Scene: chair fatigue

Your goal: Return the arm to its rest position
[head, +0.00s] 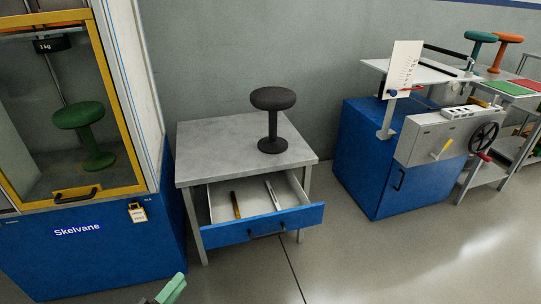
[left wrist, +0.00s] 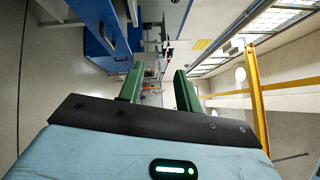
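My left gripper (head: 168,289) shows at the bottom edge of the head view, with only a green finger and a dark part in sight. In the left wrist view its two green fingers (left wrist: 158,84) stand apart with nothing between them. My right gripper is in neither view.
A black stool (head: 272,100) stands on the table. The table's blue-fronted drawer (head: 265,228) is open, with two slim tools inside. A yellow-framed cabinet (head: 118,95) with a green stool (head: 82,120) stands left. A blue machine (head: 365,155) stands right. Floor between is clear.

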